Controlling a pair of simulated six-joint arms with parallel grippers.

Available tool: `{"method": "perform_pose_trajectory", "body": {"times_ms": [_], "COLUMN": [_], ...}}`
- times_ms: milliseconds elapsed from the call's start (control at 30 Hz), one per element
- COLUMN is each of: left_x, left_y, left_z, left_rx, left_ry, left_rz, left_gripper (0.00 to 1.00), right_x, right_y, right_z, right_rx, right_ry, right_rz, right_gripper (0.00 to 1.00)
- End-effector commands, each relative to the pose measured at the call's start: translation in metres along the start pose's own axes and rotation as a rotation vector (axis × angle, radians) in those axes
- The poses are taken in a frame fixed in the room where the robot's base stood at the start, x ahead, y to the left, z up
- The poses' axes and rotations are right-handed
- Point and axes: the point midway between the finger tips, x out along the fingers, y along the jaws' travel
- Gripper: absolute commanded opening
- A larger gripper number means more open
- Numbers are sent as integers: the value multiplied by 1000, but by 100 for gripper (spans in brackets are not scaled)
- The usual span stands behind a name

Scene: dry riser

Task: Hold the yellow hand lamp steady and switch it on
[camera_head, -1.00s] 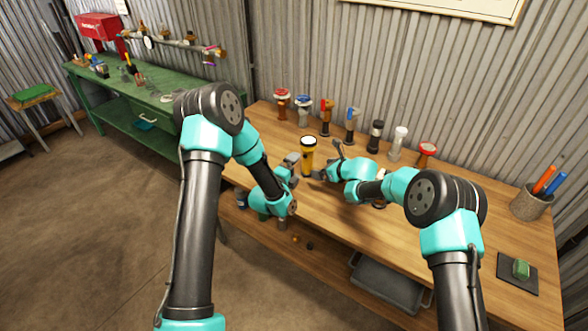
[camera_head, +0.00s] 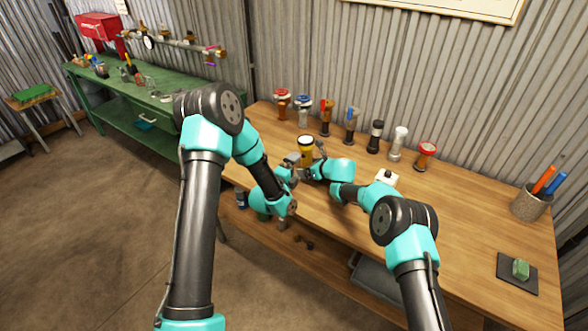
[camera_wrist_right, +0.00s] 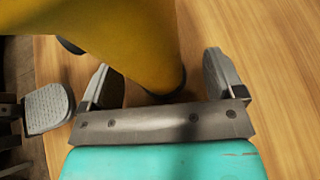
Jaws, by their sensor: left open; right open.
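The yellow hand lamp (camera_head: 306,149) stands on the wooden bench in the head view, its pale lens facing up. Its lower part is hidden by my right gripper (camera_head: 314,168). In the right wrist view the lamp's yellow body (camera_wrist_right: 120,40) fills the upper left, close up. My open right gripper (camera_wrist_right: 165,82) has a finger on each side of the lamp's dark lower end; I cannot tell whether they touch. My left gripper (camera_head: 291,166) is open just left of the lamp, and one grey pad of it (camera_wrist_right: 48,108) shows in the wrist view. No switch is discernible.
Several other lamps or fittings, including a red-topped one (camera_head: 426,155), stand along the back of the bench (camera_head: 450,215).

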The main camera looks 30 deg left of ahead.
Motion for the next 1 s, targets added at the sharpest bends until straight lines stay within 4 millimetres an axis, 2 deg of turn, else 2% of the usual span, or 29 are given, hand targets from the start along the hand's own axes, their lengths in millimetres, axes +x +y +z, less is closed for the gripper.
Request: {"method": "perform_pose_trajectory", "body": {"times_ms": [167,667,967,1000], "left_x": [0,0,0,0], "left_y": [0,0,0,0], "left_z": [0,0,0,0], "left_rx": [0,0,0,0], "left_ry": [0,0,0,0], "left_rz": [0,0,0,0], "left_gripper": [97,97,97,93], "right_x": [0,0,0,0], "right_y": [0,0,0,0], "right_z": [0,0,0,0], "right_rx": [0,0,0,0], "right_ry": [0,0,0,0], "right_rz": [0,0,0,0], "right_gripper": [88,40,40,40]}}
